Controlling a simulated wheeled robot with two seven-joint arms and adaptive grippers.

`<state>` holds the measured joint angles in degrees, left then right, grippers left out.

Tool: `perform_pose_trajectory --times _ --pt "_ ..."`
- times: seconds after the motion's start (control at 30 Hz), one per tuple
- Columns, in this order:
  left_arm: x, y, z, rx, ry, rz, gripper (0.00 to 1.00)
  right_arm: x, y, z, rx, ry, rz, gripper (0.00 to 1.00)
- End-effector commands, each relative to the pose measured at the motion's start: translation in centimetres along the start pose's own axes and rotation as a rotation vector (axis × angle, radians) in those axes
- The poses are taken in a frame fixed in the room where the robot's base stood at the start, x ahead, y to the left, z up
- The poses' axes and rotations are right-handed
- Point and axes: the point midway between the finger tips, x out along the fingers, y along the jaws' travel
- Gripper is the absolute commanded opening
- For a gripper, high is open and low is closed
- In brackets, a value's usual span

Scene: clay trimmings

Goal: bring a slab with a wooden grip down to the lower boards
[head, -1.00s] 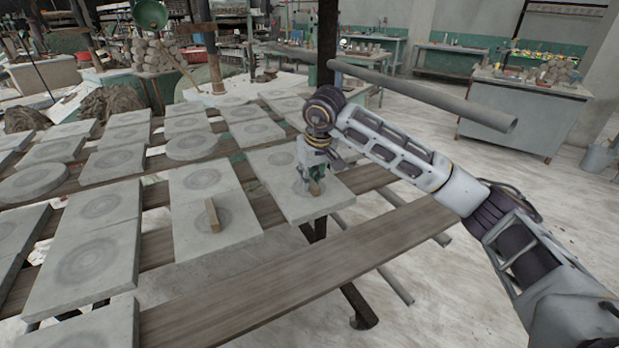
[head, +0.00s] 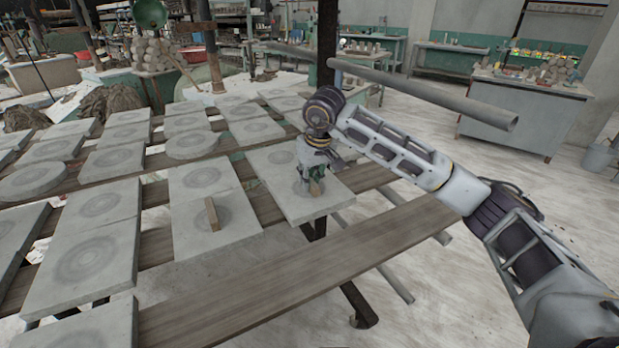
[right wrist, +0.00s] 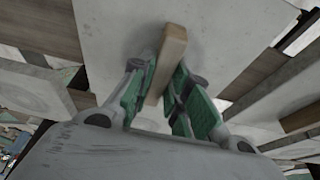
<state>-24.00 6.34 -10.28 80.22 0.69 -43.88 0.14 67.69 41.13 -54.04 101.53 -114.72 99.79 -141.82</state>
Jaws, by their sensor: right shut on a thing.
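A grey square slab (head: 281,204) with a wooden grip (head: 315,188) lies on the upper boards at the right end of the rows. My right gripper (head: 310,180) is over this slab, shut on its wooden grip. The right wrist view shows the grip (right wrist: 172,52) between the green fingers (right wrist: 160,95), with the slab's face (right wrist: 110,30) behind it. A second slab (head: 190,236) with an upright wooden grip (head: 212,214) lies to the left. I cannot tell whether the held slab touches the boards. My left gripper is not in view.
A bare wooden board (head: 300,268) runs along the front, mostly clear. Several other square and round slabs cover the rack to the left. A dark post (head: 327,45) and a slanting grey pipe (head: 425,93) stand near my right arm.

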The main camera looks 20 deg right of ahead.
Motion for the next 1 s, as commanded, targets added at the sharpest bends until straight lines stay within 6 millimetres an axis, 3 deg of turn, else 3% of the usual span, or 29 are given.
perform_pose_trajectory --times 0.47,0.5,0.67,1.0 --pt "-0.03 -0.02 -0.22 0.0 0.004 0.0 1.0 -0.1 -0.01 -0.1 0.0 0.005 -0.001 0.0" --pt "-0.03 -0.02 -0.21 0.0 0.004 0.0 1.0 -0.1 -0.01 -0.1 0.0 0.005 -0.001 0.22" --pt "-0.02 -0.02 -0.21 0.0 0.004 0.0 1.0 -0.02 -0.01 -0.05 0.0 0.003 0.0 0.42" --pt "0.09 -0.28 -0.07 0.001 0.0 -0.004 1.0 0.19 -0.01 0.1 0.0 -0.003 0.0 0.43"
